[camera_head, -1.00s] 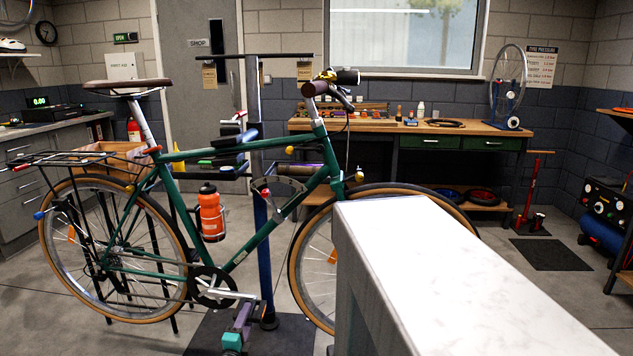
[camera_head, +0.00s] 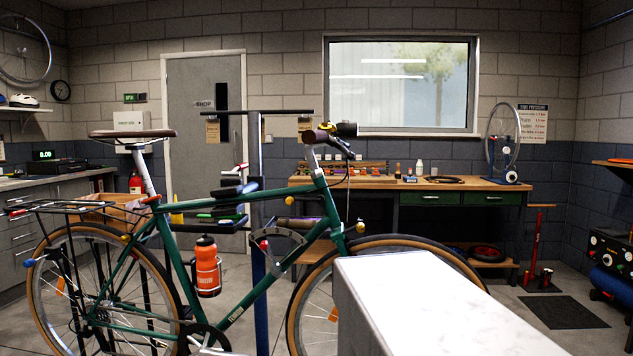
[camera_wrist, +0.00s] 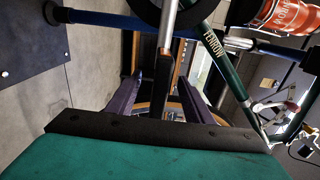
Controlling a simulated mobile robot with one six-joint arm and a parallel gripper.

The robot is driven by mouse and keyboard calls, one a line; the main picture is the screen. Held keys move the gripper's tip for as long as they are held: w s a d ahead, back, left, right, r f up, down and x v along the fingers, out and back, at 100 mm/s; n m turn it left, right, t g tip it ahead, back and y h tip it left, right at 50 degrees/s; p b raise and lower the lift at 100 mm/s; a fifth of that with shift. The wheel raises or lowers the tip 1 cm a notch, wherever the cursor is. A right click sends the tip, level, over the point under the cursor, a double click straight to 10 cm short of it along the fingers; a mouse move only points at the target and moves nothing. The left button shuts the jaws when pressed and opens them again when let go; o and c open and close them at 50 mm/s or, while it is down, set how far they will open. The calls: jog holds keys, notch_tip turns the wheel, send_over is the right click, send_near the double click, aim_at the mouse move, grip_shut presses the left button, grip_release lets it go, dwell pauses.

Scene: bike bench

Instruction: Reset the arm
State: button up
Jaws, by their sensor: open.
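My gripper (camera_wrist: 160,103) shows in the wrist view with its two purple fingers spread apart. A black bar (camera_wrist: 163,85) with a silver rod (camera_wrist: 169,28) above it lies between the fingers; I cannot tell whether they touch it. The green bike's frame tube (camera_wrist: 222,62) runs close by on the right. In the head view the green bicycle (camera_head: 250,302) stands upright, held at a blue repair stand (camera_head: 259,290). My gripper is out of the head view.
An orange bottle (camera_head: 207,270) sits on the bike frame. A wooden workbench (camera_head: 540,184) with small items and a wheel (camera_head: 503,140) in a stand is along the back wall. A red floor pump (camera_head: 536,245) stands on the right. The floor near it is partly clear.

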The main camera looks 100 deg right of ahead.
grip_shut()
